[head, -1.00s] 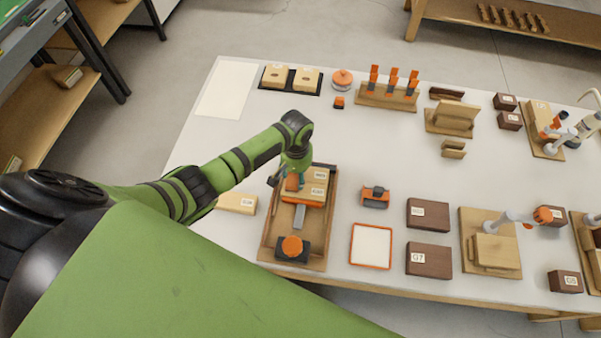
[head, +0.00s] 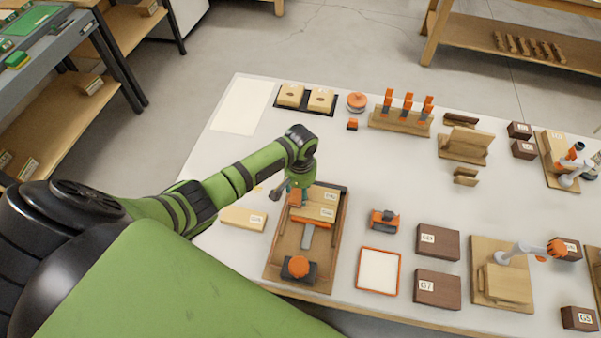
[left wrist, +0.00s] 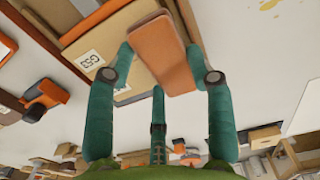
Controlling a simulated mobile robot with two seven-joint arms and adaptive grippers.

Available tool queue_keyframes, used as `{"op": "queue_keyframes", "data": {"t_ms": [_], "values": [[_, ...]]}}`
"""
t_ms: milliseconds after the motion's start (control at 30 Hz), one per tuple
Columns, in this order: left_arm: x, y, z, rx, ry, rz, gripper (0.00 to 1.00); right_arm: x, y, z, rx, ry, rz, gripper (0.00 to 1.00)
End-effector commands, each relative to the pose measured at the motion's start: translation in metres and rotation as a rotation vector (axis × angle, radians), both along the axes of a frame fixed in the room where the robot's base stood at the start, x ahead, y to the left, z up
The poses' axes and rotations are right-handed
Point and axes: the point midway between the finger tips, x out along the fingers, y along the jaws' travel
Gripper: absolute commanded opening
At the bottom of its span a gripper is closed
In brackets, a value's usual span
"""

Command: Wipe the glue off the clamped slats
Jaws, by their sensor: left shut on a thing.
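The clamped slats (head: 322,199) are light wood boards with white labels. They lie in a wooden tray (head: 270,270) on the bench, with an orange and grey clamp (head: 309,225) across them. My left gripper (head: 297,192) is low over the slats' back left part. In the left wrist view its fingers (left wrist: 160,78) are shut on an orange-brown block (left wrist: 160,45), which overlaps the labelled slats (left wrist: 105,48) in the picture. I cannot tell whether the block touches them. A yellow glue-like spot (left wrist: 270,4) shows on the white surface. My right gripper is not in view.
An orange-topped tool (head: 298,268) stands at the tray's front.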

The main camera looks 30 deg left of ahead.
Motion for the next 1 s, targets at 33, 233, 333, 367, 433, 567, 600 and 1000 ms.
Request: {"op": "queue_keyframes", "data": {"t_ms": [33, 233, 333, 367, 433, 567, 600, 1000], "values": [[0.0, 0.0, 0.004, 0.0, -0.001, 0.0, 0.27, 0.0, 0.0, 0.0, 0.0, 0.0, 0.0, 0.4], [0.0, 0.0, 0.021, 0.001, -0.002, -0.002, 0.27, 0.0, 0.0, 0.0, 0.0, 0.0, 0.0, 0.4], [0.0, 0.0, 0.029, 0.0, -0.002, -0.001, 0.27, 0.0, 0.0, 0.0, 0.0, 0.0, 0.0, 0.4], [0.0, 0.0, 0.031, 0.0, -0.002, -0.001, 0.27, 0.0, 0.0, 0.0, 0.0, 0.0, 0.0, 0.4], [0.0, 0.0, 0.037, -0.001, -0.001, 0.0, 0.27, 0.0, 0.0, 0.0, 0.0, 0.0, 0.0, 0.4], [0.0, 0.0, 0.043, 0.0, -0.001, 0.0, 0.27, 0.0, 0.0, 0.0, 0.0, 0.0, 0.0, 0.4], [0.0, 0.0, 0.044, 0.0, 0.0, 0.0, 0.27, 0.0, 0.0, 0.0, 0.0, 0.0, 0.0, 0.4], [0.0, 0.0, 0.044, 0.0, 0.0, -0.001, 0.27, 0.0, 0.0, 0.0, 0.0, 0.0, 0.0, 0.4]]}}
